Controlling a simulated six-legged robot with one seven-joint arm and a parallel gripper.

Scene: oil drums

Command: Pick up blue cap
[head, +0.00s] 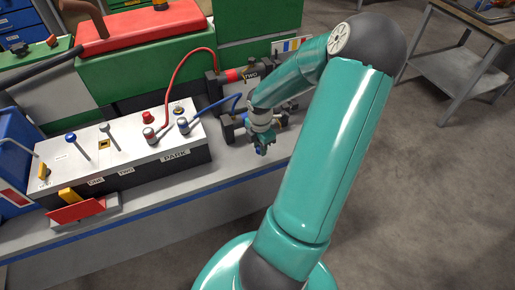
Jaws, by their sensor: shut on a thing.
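My gripper (263,147) is at the end of my teal arm, low over the right part of the grey bench, in front of the dark cylinders. It is shut on a small dark-blue piece, which looks like the blue cap (261,151). The piece is tiny here and the fingers partly hide it. Gripper and piece appear to be just above the bench top, but I cannot tell whether they touch it.
A white-topped control box (118,150) with levers and knobs stands left of my gripper. A red cable (186,57) and a blue cable (216,101) run from it to dark cylinders (238,80). A side table (455,75) stands right.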

